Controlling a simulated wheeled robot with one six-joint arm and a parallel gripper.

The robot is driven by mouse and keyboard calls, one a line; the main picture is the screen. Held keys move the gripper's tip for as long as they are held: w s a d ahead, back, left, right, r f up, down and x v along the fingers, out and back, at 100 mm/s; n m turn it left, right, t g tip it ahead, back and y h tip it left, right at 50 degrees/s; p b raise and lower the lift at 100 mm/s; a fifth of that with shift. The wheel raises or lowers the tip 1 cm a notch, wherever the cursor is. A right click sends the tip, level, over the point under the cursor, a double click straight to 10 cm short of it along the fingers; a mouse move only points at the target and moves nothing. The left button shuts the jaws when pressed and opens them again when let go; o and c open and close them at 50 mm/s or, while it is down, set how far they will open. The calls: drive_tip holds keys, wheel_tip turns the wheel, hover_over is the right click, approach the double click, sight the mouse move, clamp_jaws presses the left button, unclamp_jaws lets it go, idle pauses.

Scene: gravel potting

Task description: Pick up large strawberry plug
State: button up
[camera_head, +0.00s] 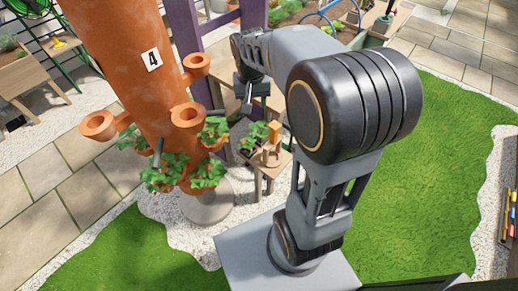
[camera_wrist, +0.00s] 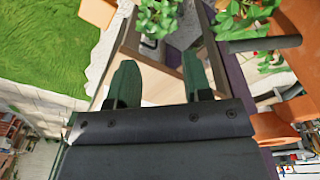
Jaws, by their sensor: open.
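Two leafy strawberry plugs stand on a small wooden table (camera_head: 260,168) in the head view: one plug (camera_head: 258,130) further back, the other plug (camera_head: 247,146) nearer. I cannot tell for sure which is the large one. In the wrist view a leafy plug (camera_wrist: 158,18) shows at the top edge, beyond my fingertips and apart from them. My gripper (camera_head: 247,103) is above the table, beside the orange tower. In the wrist view my gripper (camera_wrist: 160,62) is open, with nothing between its two dark green fingers.
The orange tower (camera_head: 130,75), marked 4, stands left of my gripper, with cup-like pockets, such as an empty one (camera_head: 98,124), and leafy plants (camera_head: 208,172) lower down. A purple post (camera_head: 186,35) rises behind. A wooden item (camera_head: 270,150) stands on the small table.

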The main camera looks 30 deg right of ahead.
drive_tip(key=m+g+b, duration=0.1)
drive_tip(key=b, duration=0.2)
approach(260, 134)
drive_tip(key=f, duration=0.1)
drive_tip(key=f+b, duration=0.1)
drive_tip(key=f, duration=0.1)
drive_tip(key=f+b, duration=0.1)
drive_tip(key=f, duration=0.1)
drive_tip(key=shift+w+d, duration=0.3)
drive_tip(key=shift+s+d+f+b, duration=0.15)
drive_tip(key=shift+f+b, duration=0.95)
drive_tip(key=shift+f, duration=1.85)
drive_tip(key=c, duration=0.3)
